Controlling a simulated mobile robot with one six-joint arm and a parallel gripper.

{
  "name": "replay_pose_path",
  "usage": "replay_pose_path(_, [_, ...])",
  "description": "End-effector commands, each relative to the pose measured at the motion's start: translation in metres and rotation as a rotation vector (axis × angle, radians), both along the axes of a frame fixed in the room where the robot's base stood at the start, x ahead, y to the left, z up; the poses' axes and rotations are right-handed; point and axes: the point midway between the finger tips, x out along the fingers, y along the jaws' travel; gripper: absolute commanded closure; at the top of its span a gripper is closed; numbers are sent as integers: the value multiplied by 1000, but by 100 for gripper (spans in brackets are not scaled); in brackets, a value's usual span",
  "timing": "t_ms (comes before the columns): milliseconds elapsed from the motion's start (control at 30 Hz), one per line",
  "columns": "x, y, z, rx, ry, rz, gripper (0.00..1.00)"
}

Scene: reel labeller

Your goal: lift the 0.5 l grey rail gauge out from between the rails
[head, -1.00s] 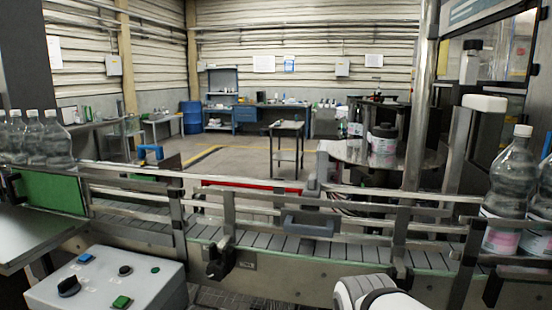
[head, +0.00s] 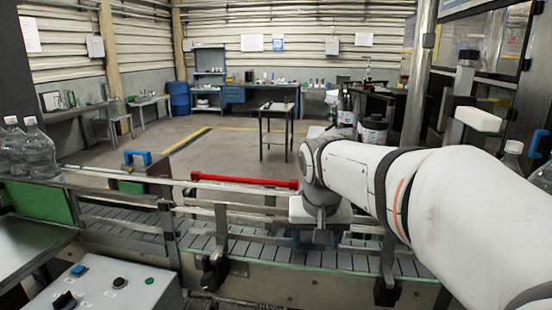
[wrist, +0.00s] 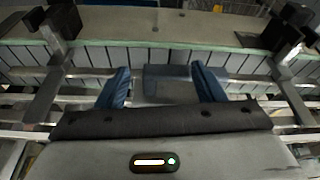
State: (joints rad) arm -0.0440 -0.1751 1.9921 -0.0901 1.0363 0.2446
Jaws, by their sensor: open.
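The grey rail gauge (wrist: 168,88) is a blocky grey-blue piece across the conveyor lane in the wrist view. My gripper (wrist: 160,68) is open, with one blue finger on each side of the gauge as seen from the wrist. The right finger looks closer to it than the left. I cannot tell how deep the fingers reach or whether either touches it. In the head view my gripper (head: 318,238) is low over the conveyor between the rails, and my wrist and arm mostly hide the gauge.
Metal guide rails (head: 240,210) run along the slatted conveyor (head: 200,238), with clamp posts (head: 212,270) close by. Clear bottles (head: 38,150) stand at the left and a control box (head: 125,290) in front. A red bar (head: 245,182) lies behind the rails.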

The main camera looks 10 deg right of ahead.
Motion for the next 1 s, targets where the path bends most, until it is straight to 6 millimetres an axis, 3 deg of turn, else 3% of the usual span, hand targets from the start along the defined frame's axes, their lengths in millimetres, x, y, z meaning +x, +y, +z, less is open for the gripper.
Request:
replay_pose_path(33, [18, 1, 15, -2, -10, -18, 38])
replay_pose_path(200, [67, 4, 49, -6, -52, -82, 38])
replay_pose_path(333, [92, 6, 67, -7, -77, -119, 38])
replay_pose_path(467, [106, 8, 76, -8, -90, -143, 38])
replay_pose_path(633, [114, 6, 67, -8, -92, -150, 38])
replay_pose_path(1000, [132, 0, 18, -7, -92, -149, 38])
